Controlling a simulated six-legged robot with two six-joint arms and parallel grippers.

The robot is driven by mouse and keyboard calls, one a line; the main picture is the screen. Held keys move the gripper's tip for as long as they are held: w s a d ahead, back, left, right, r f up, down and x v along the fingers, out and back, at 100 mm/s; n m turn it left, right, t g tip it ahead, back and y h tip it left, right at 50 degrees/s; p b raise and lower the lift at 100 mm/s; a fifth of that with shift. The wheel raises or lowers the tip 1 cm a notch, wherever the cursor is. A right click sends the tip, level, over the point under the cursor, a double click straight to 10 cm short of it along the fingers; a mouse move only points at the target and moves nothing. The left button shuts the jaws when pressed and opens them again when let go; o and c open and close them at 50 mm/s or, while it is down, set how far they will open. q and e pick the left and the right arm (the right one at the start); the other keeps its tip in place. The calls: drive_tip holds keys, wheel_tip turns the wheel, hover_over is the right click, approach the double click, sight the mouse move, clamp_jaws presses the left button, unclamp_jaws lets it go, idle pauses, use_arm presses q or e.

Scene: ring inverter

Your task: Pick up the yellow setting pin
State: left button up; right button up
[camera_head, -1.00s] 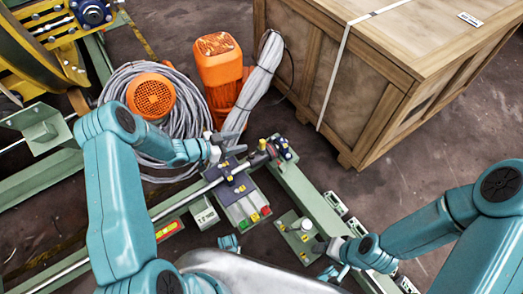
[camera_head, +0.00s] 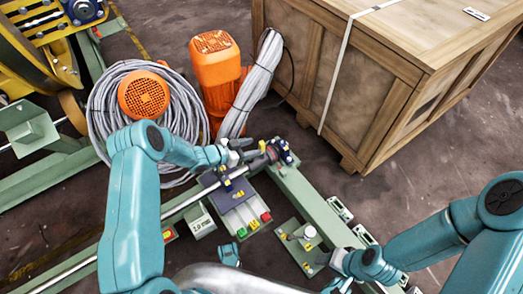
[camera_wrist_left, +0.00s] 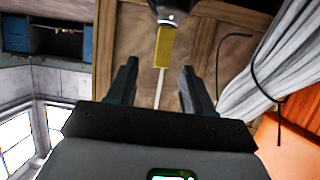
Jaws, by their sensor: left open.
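The yellow setting pin (camera_wrist_left: 163,46) shows in the left wrist view as a yellow block with a thin pale rod, hanging below a dark round holder. It lies ahead of and between the two fingers of my left gripper (camera_wrist_left: 158,68), which is open and not closed on it. In the head view my left gripper (camera_head: 250,152) is at the end of the green rail, beside a small yellow part (camera_head: 262,146) that looks like the pin. My right gripper (camera_head: 338,262) is low at the right, by a small green plate; its fingers are too small to read.
A control panel (camera_head: 238,207) with coloured buttons lies just below my left gripper. A coil of grey cable (camera_head: 105,110) and orange motors (camera_head: 215,75) stand behind. A large wooden crate (camera_head: 370,85) fills the upper right. Green rails (camera_head: 315,205) cross the floor.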

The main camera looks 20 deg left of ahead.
sight(260, 146)
use_arm(q)
drive_tip(key=b+x, duration=0.2)
drive_tip(key=x, duration=0.3)
drive_tip(key=shift+w+f+b, duration=0.15)
drive_tip(key=shift+f+b, duration=0.15)
drive_tip(key=shift+w, duration=0.1)
drive_tip(key=shift+r, duration=0.1)
clamp_jaws()
